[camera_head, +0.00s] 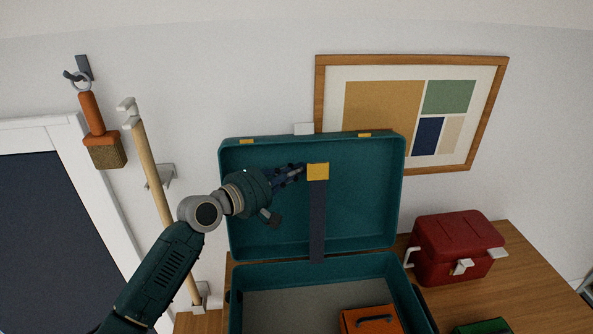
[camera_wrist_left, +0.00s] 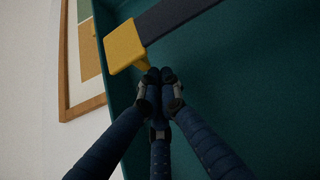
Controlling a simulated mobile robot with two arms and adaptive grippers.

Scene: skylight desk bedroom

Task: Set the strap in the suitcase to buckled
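The teal suitcase (camera_head: 228,200) stands open with its lid raised against the wall. A dark strap (camera_head: 317,225) runs up the inside of the lid and ends in a yellow buckle (camera_head: 318,172). The strap (camera_wrist_left: 175,18) and buckle (camera_wrist_left: 124,47) also show in the left wrist view. My left gripper (camera_head: 301,169) is at the left side of the buckle. In the left wrist view its fingertips (camera_wrist_left: 160,76) are drawn together at a small yellow tab on the buckle, and appear closed on it. The fingers partly hide that contact. My right gripper is out of view.
An orange case (camera_head: 369,319) lies in the suitcase's lower half. A red box (camera_head: 458,247) stands right of it on the wooden desk (camera_head: 538,285). A green item (camera_head: 482,327) is at the bottom edge. A wooden pole (camera_head: 160,195) and hanging brush (camera_head: 105,152) are at left.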

